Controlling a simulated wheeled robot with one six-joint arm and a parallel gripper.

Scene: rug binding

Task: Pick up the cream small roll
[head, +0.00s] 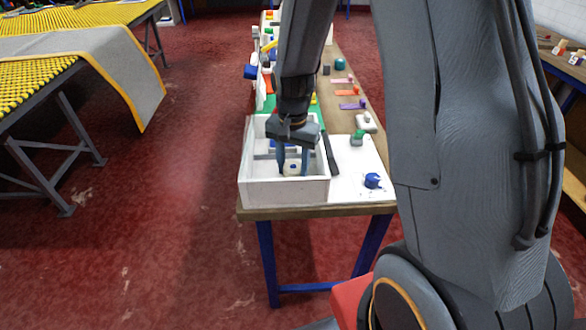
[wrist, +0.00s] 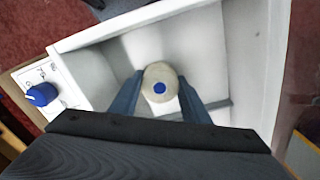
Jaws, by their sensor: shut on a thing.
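The cream small roll (wrist: 161,83) is a round cream piece with a blue centre, inside the white box. In the head view the roll (head: 292,169) shows low between the fingers, near the box's front wall. My gripper (head: 292,172) reaches down into the box from above. In the wrist view my gripper (wrist: 160,92) has one blue-grey finger on each side of the roll, shut on it. The white box (wrist: 262,70) surrounds both. I cannot tell whether the roll is clear of the box floor.
The box stands at the near end of a long wooden table (head: 320,212) with blue legs. A blue roll (head: 372,180) and a green-topped piece (head: 357,138) lie on the white sheet to the right. A grey rug (head: 110,60) hangs from a frame at left.

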